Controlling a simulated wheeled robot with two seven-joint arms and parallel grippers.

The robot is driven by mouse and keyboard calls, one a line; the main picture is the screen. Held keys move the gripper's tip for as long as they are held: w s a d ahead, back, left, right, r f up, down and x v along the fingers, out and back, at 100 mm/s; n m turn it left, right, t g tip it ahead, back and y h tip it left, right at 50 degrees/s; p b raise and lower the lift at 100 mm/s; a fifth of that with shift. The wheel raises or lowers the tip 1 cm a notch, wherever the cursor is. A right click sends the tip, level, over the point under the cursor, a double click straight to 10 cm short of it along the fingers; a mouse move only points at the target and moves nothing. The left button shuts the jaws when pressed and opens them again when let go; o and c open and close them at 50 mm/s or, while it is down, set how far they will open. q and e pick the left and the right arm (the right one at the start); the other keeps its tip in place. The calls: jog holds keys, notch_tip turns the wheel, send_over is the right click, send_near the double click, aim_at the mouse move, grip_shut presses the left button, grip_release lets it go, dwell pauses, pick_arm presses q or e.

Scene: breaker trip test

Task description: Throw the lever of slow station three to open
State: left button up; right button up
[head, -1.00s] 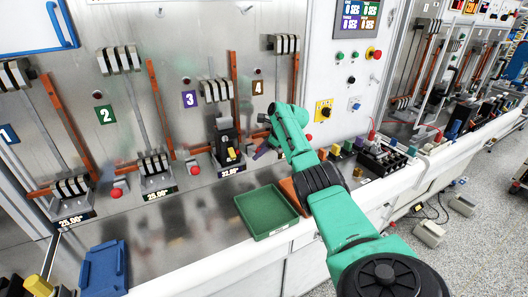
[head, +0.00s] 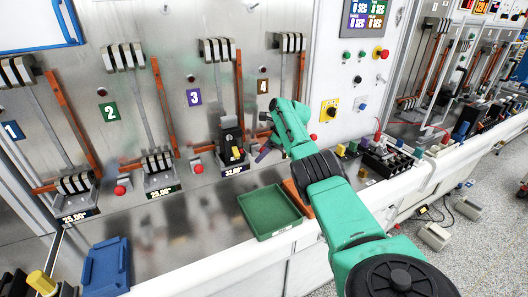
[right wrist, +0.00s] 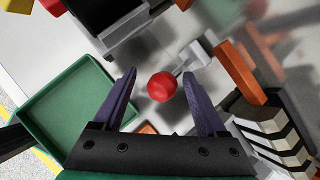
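The purple number 3 plate (head: 194,97) is on the steel panel. To its lower right stands a black unit (head: 229,138) with a yellow part, above a 32.00 display. My right gripper (head: 262,134) is beside this unit, on its right. In the right wrist view its two purple fingers (right wrist: 162,90) are spread apart. A red ball knob (right wrist: 162,87) on a short grey stem shows between them, with gaps on both sides. The head view does not show this knob, and I cannot tell for certain which station it belongs to. My left gripper is not in view.
A blue tray (head: 90,270) is at the lower left. Other red knobs (head: 198,168) stand along the panel foot. A black block with coloured parts (head: 385,160) is to the right.

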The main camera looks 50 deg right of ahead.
jog(key=shift+w, duration=0.1)
jog(key=shift+r, duration=0.15)
jog(key=shift+s+r+p, duration=0.2)
jog(key=shift+r+p, duration=0.35)
jog(key=shift+r, duration=0.1)
jog(key=shift+s+d+r+p, duration=0.2)
jog(key=shift+s+r+p, duration=0.15)
jog(key=shift+r, duration=0.1)
jog(key=b+v, duration=0.3)
jog(key=v, duration=0.9)
jog(key=shift+s+f, duration=0.15)
jog(key=shift+f, duration=0.1)
